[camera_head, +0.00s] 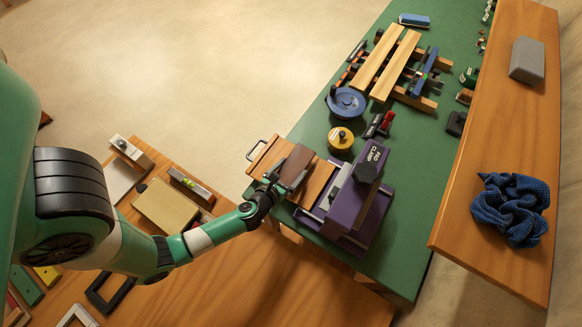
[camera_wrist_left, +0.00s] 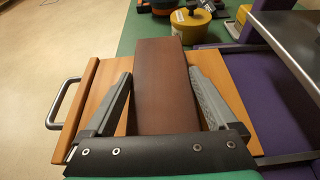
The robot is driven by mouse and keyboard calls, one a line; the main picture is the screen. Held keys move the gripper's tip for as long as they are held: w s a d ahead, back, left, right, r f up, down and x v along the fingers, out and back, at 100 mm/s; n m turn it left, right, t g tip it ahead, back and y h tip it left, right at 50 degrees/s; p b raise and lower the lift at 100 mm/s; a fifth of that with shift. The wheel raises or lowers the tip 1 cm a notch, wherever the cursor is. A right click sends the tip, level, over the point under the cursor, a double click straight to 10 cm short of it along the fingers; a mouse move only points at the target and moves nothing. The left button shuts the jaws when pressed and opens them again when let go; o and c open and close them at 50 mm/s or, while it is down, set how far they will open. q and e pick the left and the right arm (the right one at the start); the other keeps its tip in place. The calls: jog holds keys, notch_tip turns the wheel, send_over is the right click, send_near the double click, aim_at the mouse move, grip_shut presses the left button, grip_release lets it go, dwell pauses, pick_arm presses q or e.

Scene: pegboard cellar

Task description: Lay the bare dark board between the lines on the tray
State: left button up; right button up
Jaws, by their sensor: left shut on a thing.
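The bare dark board (camera_head: 297,162) is a reddish-brown slab over the light wooden tray (camera_head: 265,158), which has a metal handle on its left side. My left gripper (camera_head: 282,183) is shut on the board's near part. In the left wrist view, its grey fingers (camera_wrist_left: 160,85) flank the board (camera_wrist_left: 165,70), which points away from me over the tray (camera_wrist_left: 85,108). A dark line crosses the tray near its handle side; other lines are not clear. I cannot tell whether the board touches the tray. My right gripper is not in view.
A purple pad clamp (camera_head: 362,190) stands close right of the tray on the green bench (camera_head: 412,175). A yellow round tin (camera_head: 340,139) and a blue disc (camera_head: 346,102) sit behind. A wooden shelf (camera_head: 480,130) with a blue cloth (camera_head: 511,208) is at the right.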

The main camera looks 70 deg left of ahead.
pick_arm(q)
notch_tip(320, 180, down, 3)
jog(key=shift+r+b, duration=0.15)
jog(key=shift+b, duration=0.4)
jog(key=shift+r, duration=0.15)
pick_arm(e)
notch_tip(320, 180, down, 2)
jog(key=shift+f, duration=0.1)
pick_arm(q)
jog(key=o, duration=1.1)
jog(key=shift+o, duration=0.2)
jog(key=shift+r, duration=0.1)
jog(key=p+v, duration=0.1)
jog(key=v, duration=1)
jog(key=shift+s+d+p, duration=0.25)
jog(key=shift+s+p, duration=0.05)
jog(key=shift+p, duration=0.05)
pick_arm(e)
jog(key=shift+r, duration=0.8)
